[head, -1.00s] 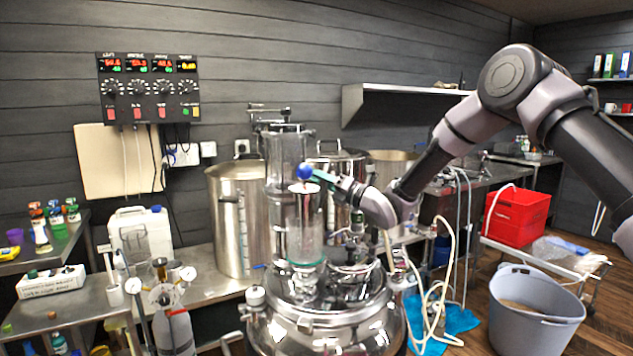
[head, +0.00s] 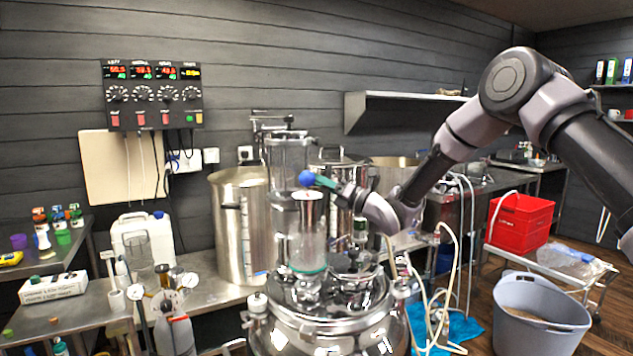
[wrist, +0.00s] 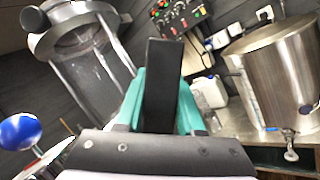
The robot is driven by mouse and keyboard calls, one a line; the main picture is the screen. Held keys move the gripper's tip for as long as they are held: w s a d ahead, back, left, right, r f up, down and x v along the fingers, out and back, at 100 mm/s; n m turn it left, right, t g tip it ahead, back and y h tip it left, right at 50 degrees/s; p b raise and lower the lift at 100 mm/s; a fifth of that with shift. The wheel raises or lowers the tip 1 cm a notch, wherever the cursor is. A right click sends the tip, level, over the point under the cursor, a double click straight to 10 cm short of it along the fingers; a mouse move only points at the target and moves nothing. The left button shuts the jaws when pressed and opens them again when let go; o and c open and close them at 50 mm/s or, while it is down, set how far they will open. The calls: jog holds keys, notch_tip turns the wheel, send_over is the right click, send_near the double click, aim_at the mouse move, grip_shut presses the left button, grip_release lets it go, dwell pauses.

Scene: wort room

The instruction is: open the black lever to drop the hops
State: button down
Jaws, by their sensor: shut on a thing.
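My gripper (head: 329,183) is at the glass column above the steel vessel, with its teal fingers pointing left. In the wrist view my gripper (wrist: 161,108) is shut on the black lever (wrist: 164,72), a flat dark bar standing between the teal fingers. The lever is too small to make out in the head view. A blue ball (head: 307,178) shows just left of the fingertips, and also at the left of the wrist view (wrist: 20,132), apart from the fingers. The upper glass cylinder (head: 287,153) stands above the lower glass section (head: 308,245). I cannot make out any hops.
The domed steel vessel (head: 325,325) carries the column. A tall steel pot (head: 240,230) stands behind left. A control box (head: 153,95) hangs on the wall. A hose (head: 445,270), red crate (head: 521,220) and grey tub (head: 540,325) are to the right.

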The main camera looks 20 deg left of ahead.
jog(key=shift+f, duration=0.1)
jog(key=c, duration=0.5)
grip_release()
jog(key=shift+s, duration=0.1)
